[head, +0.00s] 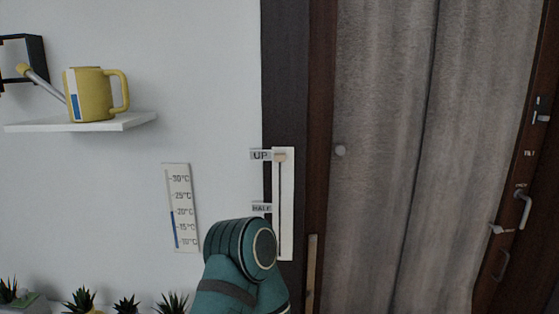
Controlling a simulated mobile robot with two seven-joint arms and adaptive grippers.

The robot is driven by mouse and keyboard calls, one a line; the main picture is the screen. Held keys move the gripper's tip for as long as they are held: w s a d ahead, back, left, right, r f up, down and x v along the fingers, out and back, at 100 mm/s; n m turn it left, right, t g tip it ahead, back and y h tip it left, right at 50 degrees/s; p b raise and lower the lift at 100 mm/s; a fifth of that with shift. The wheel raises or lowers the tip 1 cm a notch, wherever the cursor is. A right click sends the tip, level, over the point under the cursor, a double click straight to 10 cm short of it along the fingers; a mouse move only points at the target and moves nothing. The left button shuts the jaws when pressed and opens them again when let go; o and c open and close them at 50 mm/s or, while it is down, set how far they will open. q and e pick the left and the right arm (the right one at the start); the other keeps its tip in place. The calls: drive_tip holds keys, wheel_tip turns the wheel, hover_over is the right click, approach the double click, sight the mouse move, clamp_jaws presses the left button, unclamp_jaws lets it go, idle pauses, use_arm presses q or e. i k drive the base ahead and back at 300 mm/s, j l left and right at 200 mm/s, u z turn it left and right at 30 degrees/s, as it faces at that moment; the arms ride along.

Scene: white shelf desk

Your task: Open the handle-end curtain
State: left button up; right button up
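A grey curtain (385,120) hangs closed behind the dark brown frame at the right. A dark fold or seam runs down it, with a second stretch of curtain (475,130) to the right, at the handle side. A metal handle (524,207) sits on the brown frame at the far right. A teal link of my arm covers the bottom middle. Neither gripper shows.
A yellow watering can (90,95) stands on a white wall shelf (135,121) at the left. A thermometer plate (181,208) is on the wall. Small potted plants (82,300) line the bottom left. A hook (500,229) sticks out near the handle.

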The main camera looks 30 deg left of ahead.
sight(484, 51)
drive_tip(key=i+l, duration=0.15)
drive_tip(key=i, duration=0.65)
drive_tip(key=i+l, duration=0.15)
drive_tip(key=i, duration=0.6)
drive_tip(key=l+z, duration=0.05)
